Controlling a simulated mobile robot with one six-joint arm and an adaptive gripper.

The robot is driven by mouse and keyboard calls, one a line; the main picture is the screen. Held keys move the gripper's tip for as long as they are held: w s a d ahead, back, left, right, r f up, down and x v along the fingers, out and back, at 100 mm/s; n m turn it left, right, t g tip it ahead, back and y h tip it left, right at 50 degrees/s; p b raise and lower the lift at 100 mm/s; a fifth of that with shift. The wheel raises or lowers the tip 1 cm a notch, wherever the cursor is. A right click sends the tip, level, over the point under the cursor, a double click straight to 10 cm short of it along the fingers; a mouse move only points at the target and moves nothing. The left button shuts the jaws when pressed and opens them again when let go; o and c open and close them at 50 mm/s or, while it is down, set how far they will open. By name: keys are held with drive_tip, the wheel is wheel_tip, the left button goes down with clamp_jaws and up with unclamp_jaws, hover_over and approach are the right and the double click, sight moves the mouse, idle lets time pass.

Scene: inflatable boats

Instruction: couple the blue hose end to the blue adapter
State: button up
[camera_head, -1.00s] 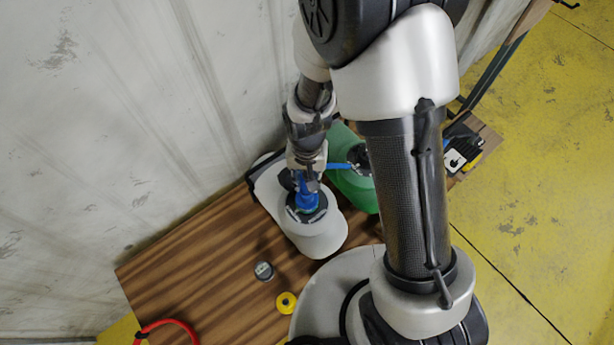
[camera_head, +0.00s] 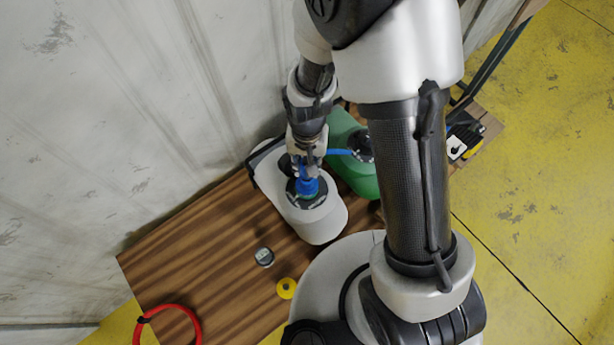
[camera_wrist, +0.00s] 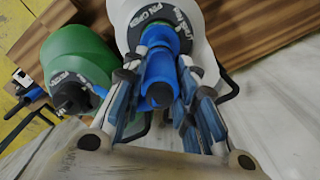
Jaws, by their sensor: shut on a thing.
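My gripper (camera_head: 303,172) is over the white canister (camera_head: 322,225) and shut on a blue cylindrical piece (camera_wrist: 160,78), which looks like the blue hose end. In the wrist view this piece sits between the two fingers, its dark opening facing the camera. It lines up with a wider blue part (camera_wrist: 158,35), which looks like the blue adapter, on the canister's dark round cap (camera_wrist: 182,15). In the head view the adapter (camera_head: 309,187) stands on that cap. The two blue parts look touching or very close; I cannot tell whether they are joined.
A green canister (camera_head: 356,178) with a black cap stands beside the white one; a blue strip (camera_head: 340,152) reaches its cap. A small grey can (camera_head: 264,257), a yellow ring (camera_head: 287,288) and a red hose (camera_head: 198,325) lie on the wooden table (camera_head: 190,260). A wall stands behind.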

drive_tip(key=shift+f+b, duration=0.8)
drive_tip(key=shift+f, duration=0.2)
idle(0.5)
drive_tip(key=o, duration=1.2)
drive_tip(key=shift+c, duration=0.2)
wheel_tip(320, 180, up, 12)
drive_tip(key=shift+r, duration=0.1)
